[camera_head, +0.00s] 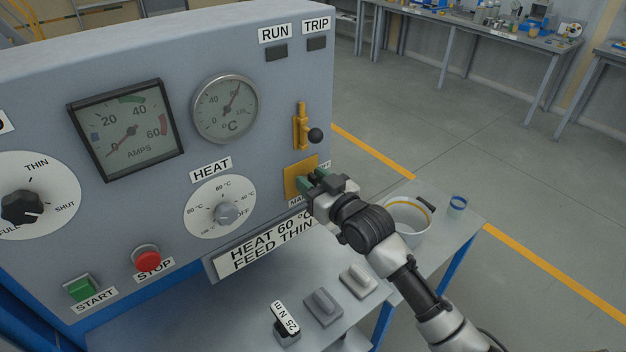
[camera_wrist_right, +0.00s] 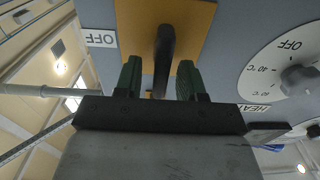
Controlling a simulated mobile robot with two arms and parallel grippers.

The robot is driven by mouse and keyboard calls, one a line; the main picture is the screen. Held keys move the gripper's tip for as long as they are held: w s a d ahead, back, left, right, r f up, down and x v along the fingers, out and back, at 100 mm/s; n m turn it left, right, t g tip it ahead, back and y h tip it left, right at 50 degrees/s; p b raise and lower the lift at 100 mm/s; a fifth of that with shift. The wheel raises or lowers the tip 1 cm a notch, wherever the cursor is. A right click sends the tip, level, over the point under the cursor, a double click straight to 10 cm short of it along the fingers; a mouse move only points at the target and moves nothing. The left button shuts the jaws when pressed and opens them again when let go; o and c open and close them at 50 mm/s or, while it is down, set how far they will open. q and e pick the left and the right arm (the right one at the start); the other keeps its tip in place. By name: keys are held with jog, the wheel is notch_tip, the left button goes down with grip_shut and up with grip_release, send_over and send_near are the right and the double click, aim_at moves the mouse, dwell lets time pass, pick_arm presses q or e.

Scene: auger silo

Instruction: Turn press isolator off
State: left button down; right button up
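The press isolator is most likely the yellow plate (camera_head: 292,183) on the right of the grey panel front, with a partly hidden label below it. In the right wrist view the plate (camera_wrist_right: 195,28) carries a dark handle (camera_wrist_right: 164,45). My right gripper (camera_head: 314,183) is at the plate and covers the handle in the head view. In the wrist view its green fingers (camera_wrist_right: 160,78) stand open on either side of the handle, with gaps on both sides. An OFF label (camera_wrist_right: 102,40) lies left of the plate there. My left gripper is not in view.
Above the plate is a yellow lever (camera_head: 301,128) with a black ball. The HEAT dial (camera_head: 226,212) is to its left. A grey bench (camera_head: 440,212) below holds a white bucket (camera_head: 408,222) and small blocks. Open floor lies to the right.

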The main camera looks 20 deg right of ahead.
jog(key=shift+c, duration=0.3)
grip_shut()
jog(key=m+p, duration=0.2)
jog(key=m, duration=0.1)
jog(key=shift+d, duration=0.2)
jog(key=m, duration=0.1)
jog(key=m+p, duration=0.1)
jog(key=m, duration=0.1)
jog(key=shift+w+d+m, duration=0.15)
jog(key=shift+d+m, duration=0.05)
jog(key=shift+m, duration=0.1)
jog(key=m, duration=0.1)
jog(key=m+p, duration=0.1)
jog(key=m, duration=0.3)
jog(key=shift+w+d+f+p, duration=0.1)
jog(key=shift+d+f+p, duration=0.2)
jog(key=shift+f+p, duration=0.1)
jog(key=m, duration=0.6)
jog(key=shift+d+f+p, duration=0.1)
jog(key=shift+f+p, duration=0.25)
jog(key=shift+f, duration=0.05)
jog(key=shift+m, duration=0.3)
